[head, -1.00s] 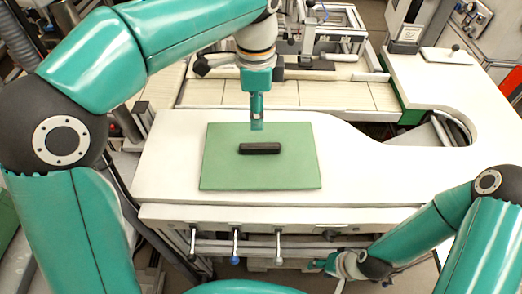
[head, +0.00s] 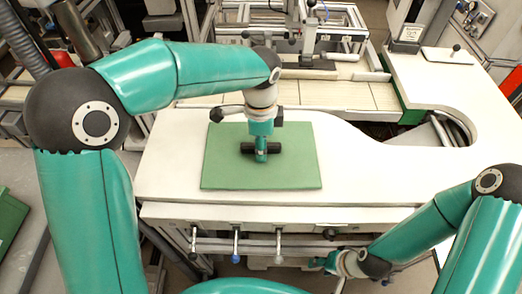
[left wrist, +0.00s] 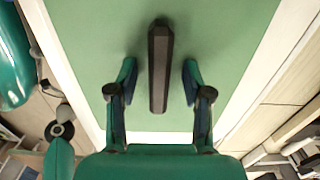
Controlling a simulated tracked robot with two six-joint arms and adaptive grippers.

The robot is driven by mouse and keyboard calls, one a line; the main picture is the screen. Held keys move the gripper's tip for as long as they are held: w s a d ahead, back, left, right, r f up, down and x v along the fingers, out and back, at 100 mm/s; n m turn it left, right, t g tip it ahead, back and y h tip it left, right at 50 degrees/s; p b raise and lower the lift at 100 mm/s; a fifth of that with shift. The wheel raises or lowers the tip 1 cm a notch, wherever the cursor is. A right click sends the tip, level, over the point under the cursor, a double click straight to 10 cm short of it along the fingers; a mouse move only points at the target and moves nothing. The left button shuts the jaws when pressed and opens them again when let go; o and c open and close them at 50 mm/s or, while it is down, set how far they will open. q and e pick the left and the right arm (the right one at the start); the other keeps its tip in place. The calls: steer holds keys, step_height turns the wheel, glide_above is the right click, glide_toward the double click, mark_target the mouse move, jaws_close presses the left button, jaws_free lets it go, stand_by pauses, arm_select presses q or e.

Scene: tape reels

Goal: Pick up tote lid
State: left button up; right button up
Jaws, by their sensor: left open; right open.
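The tote lid (head: 225,170) is a flat green panel lying on the white worktop, with a black bar handle (head: 247,148) across its middle. In the left wrist view the lid (left wrist: 90,40) fills most of the upper picture, and the handle (left wrist: 158,65) runs lengthwise between the fingers. My left gripper (head: 262,155) is over the handle, hiding its middle. In the left wrist view my left gripper (left wrist: 158,80) is open, one finger on each side of the handle with gaps showing. My right gripper (head: 322,264) is low at the worktop's front, small in view.
The white worktop (head: 370,180) is clear to the right of the lid. Behind it are a tiled bench section (head: 340,95) and a metal fixture (head: 310,45). Several small levers (head: 279,240) hang below the front edge. A white plate with a knob (head: 447,55) lies at the back right.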

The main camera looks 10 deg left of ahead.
arm_select(q)
jaws_close()
steer(key=shift+r, duration=0.15)
stand_by(0.4)
